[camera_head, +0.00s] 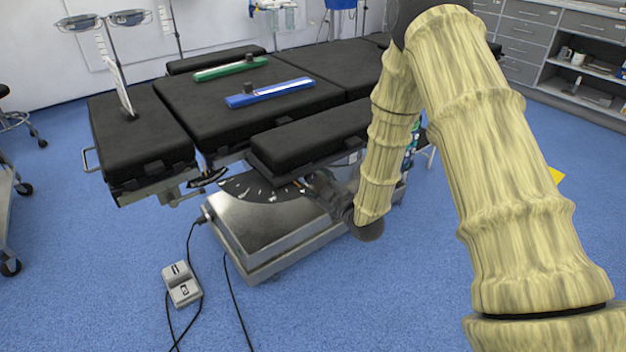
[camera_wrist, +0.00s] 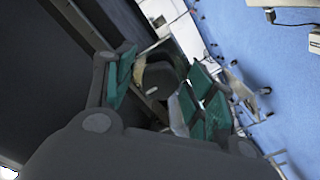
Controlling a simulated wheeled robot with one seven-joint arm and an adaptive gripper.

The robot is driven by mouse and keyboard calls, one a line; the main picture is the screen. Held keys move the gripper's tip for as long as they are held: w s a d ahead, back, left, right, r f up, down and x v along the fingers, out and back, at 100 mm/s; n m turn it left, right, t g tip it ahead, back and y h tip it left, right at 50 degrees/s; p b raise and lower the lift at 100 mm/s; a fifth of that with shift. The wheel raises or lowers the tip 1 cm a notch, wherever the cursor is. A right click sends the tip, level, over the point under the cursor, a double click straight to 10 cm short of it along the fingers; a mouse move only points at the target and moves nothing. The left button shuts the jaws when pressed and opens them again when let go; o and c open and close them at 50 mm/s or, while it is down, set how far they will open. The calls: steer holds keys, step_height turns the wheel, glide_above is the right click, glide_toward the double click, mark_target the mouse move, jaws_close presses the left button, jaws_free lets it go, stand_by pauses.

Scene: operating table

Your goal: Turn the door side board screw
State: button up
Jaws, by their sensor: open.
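The black padded side board (camera_head: 312,136) is on the near side of the operating table (camera_head: 215,108) in the head view. My gripper (camera_head: 318,188) is just below the near edge of this board, small and partly lost against the dark metal. In the wrist view my gripper (camera_wrist: 162,92) is open, with teal pads on both fingers. A dark rounded knob (camera_wrist: 162,75), seemingly the board's screw, shows between and beyond the fingers. I cannot tell whether the pads touch it. The screw cannot be made out in the head view.
The table's metal base (camera_head: 262,240) stands close below my gripper. A foot pedal (camera_head: 182,284) with cables lies on the blue floor at the front left. A green bar (camera_head: 230,68) and a blue bar (camera_head: 270,92) lie on the table. Floor at the front is otherwise open.

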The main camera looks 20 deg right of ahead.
steer(key=shift+s, duration=0.1)
steer(key=v, duration=1.1)
steer(key=shift+s+d, duration=0.15)
steer(key=shift+s, duration=0.25)
steer(key=s+a+f+m+g+h, duration=0.1)
steer(key=s+f+m+g+h, duration=0.2)
steer(key=s+f, duration=0.6)
steer(key=s+a+f+m+g+h, duration=0.1)
steer(key=s+f+m+g, duration=0.3)
steer(key=f, duration=0.9)
steer(key=s+a+f+m+g+h, duration=0.1)
steer(key=s+f+m+g, duration=0.3)
steer(key=s, duration=0.8)
steer(key=s+a+f+m+g+h, duration=0.1)
steer(key=s+f+g, duration=0.5)
steer(key=s, duration=0.5)
step_height(320, 180, up, 27)
steer(key=s+p, duration=0.1)
steer(key=p, duration=2.5)
steer(key=shift+s+p, duration=0.35)
steer(key=shift+s, duration=0.05)
